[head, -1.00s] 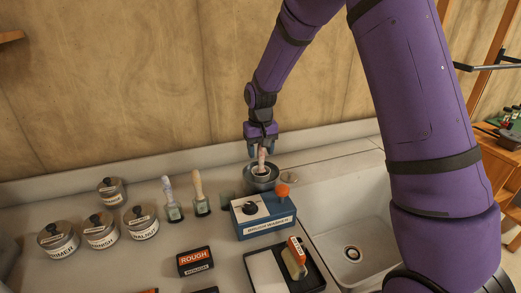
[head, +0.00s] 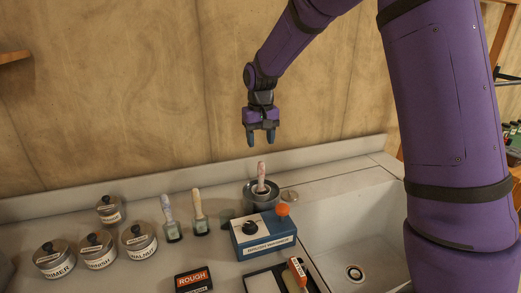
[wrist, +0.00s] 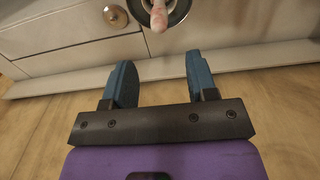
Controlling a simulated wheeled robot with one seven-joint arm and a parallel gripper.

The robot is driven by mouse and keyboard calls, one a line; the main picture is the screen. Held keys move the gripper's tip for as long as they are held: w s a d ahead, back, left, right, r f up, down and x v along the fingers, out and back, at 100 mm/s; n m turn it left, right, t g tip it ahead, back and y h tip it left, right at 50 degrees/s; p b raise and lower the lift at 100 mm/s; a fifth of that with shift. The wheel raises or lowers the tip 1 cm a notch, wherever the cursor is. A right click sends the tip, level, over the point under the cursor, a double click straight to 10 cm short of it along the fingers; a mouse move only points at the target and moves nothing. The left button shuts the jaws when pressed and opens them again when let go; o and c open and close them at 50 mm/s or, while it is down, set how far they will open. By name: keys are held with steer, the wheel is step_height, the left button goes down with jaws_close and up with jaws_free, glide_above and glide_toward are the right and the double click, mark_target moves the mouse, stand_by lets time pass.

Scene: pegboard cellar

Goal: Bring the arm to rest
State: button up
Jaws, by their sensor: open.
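My gripper (head: 261,138) is open and empty in the head view, fingers pointing down, raised above the back of the counter and in front of the wall. Its two blue fingers stand apart with nothing between them in the wrist view (wrist: 162,85). Below it, a brush with a pinkish handle (head: 261,176) stands upright in a dark round pot (head: 249,199). The handle also shows at the top edge of the wrist view (wrist: 158,17). My gripper is clear of the handle.
Around the pot are a blue and white box (head: 265,240) with an orange knob, two brushes (head: 170,222) standing upright, several lidded tins (head: 54,261) and a small lid (head: 289,196). A sink (head: 350,230) lies to the right. The air around my gripper is free.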

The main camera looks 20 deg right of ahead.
steer(key=shift+r, duration=0.25)
stand_by(0.4)
steer(key=shift+s+d+r, duration=0.1)
steer(key=shift+s+r, duration=0.15)
steer(key=shift+r, duration=0.1)
steer(key=s+d+r+t, duration=0.35)
steer(key=s+r, duration=0.85)
steer(key=s, duration=0.4)
steer(key=s+d+r+t, duration=0.1)
steer(key=s+d, duration=0.2)
steer(key=s, duration=1.5)
steer(key=shift+t, duration=0.35)
